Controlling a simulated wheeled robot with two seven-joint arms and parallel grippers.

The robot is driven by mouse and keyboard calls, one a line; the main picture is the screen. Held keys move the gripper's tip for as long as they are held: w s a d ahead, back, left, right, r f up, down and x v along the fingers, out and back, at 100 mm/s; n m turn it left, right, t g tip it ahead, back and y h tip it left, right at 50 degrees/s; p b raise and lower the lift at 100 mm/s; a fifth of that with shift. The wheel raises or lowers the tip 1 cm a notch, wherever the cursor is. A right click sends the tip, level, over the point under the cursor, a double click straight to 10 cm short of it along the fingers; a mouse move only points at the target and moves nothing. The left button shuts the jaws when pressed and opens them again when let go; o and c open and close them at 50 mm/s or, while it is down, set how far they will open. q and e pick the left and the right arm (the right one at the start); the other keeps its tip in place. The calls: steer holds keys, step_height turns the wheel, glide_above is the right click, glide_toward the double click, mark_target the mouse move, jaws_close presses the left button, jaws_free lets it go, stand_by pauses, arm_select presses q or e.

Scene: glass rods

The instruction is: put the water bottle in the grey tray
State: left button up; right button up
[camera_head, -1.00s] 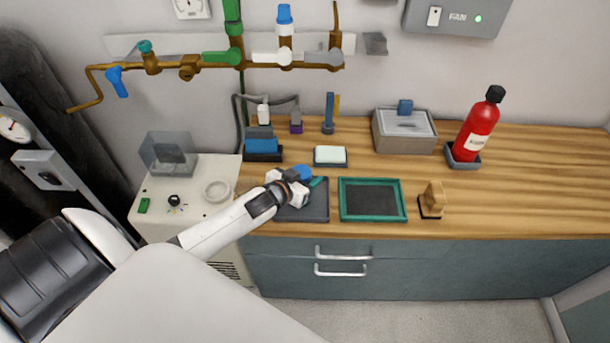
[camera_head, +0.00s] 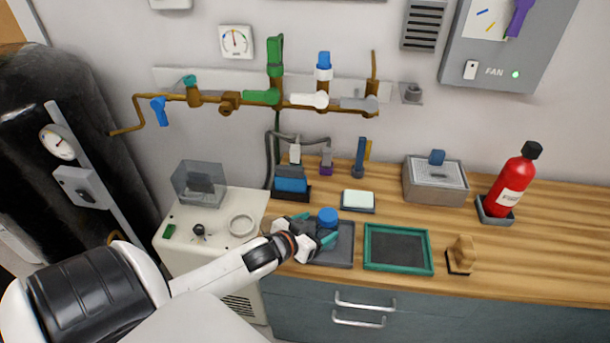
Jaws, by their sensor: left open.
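A blue-topped bottle (camera_head: 327,216), which I take for the water bottle, shows at the grey tray (camera_head: 343,256) on the wooden counter. Only its blue top shows clearly; its lower part is hidden behind my gripper, so I cannot see whether its base rests on the tray. My left gripper (camera_head: 322,238) is at the tray, just in front of and left of the blue top. Its teal-tipped fingers are open, close to the bottle; I cannot tell whether they touch it. My right gripper is not in view.
A green-framed tray (camera_head: 428,262) lies right of the grey tray, with a tan block (camera_head: 461,254) beyond it. A white block (camera_head: 358,199) and a blue item in a dark holder (camera_head: 291,185) stand behind. A red bottle (camera_head: 511,184) stands far right. Brown pipes run along the wall.

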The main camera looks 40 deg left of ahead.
arm_select(q)
steer(key=v, duration=0.5)
stand_by(0.5)
steer(key=s+d+f+m+g, duration=0.2)
steer(key=s+d+f+g, duration=0.1)
steer(key=s+d+g, duration=1.05)
steer(key=s+a+f+t, duration=0.1)
steer(key=s+f+t, duration=0.15)
steer(key=f, duration=2.15)
steer(key=s+a+f+g, duration=0.1)
steer(key=s+a+f, duration=0.2)
steer(key=s+f, duration=1.4)
